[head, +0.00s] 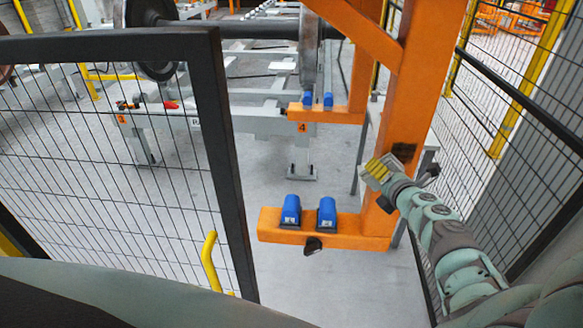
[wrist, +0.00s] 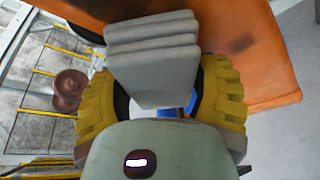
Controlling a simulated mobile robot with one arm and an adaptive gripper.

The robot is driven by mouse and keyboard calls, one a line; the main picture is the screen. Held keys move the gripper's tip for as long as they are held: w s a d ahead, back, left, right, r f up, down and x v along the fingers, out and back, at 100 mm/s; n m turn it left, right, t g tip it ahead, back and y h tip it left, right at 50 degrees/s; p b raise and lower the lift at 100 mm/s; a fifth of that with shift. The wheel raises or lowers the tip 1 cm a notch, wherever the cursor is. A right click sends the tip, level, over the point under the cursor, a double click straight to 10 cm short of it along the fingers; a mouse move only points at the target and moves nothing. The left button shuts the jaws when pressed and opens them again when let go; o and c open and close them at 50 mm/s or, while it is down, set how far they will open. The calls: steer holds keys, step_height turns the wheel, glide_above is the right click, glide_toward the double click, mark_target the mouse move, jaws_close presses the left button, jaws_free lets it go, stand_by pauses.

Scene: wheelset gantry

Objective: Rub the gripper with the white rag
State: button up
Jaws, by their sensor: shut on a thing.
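My gripper (head: 378,170) has yellow ridged fingers and is beside the orange gantry post (head: 412,90). In the wrist view, my gripper (wrist: 158,95) is shut on a folded pale grey-white rag (wrist: 155,62). The rag also shows as a pale patch at the gripper in the head view (head: 370,181). Dark smudges mark the orange surface beyond the rag in the wrist view (wrist: 238,42). A dark patch also shows on the post (head: 403,151) close to my gripper. I cannot tell whether the rag touches the orange surface.
Two blue blocks (head: 326,213) stand on the gantry's low orange foot (head: 345,240). A black-framed mesh fence (head: 215,110) stands at left, and another mesh fence (head: 500,130) at right. A wheelset (head: 160,35) is behind. Grey floor lies open between the left fence and the gantry.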

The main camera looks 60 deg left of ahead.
mark_target(403, 168)
steer(key=shift+a+r+p, duration=0.1)
steer(key=shift+r+p, duration=1)
steer(key=shift+r, duration=0.25)
steer(key=shift+w+d+f+b, duration=0.1)
steer(key=shift+w+d+b, duration=0.25)
steer(key=shift+w+d, duration=0.15)
steer(key=shift+w+d+b, duration=0.5)
steer(key=shift+w+d, duration=0.5)
steer(key=shift+w, duration=0.2)
steer(key=shift+w+d+b, duration=1)
steer(key=shift+w+d, duration=0.35)
steer(key=shift+w, duration=0.05)
steer(key=shift+a+r+p, duration=0.2)
steer(key=shift+r+p, duration=1)
steer(key=shift+r, duration=0.3)
steer(key=shift+s+a+p, duration=0.85)
steer(key=shift+s+a, duration=0.45)
steer(key=shift+s, duration=0.3)
steer(key=shift+s+a+p, duration=0.8)
steer(key=shift+s+a, duration=0.5)
steer(key=shift+s, duration=0.25)
steer(key=shift+d, duration=0.1)
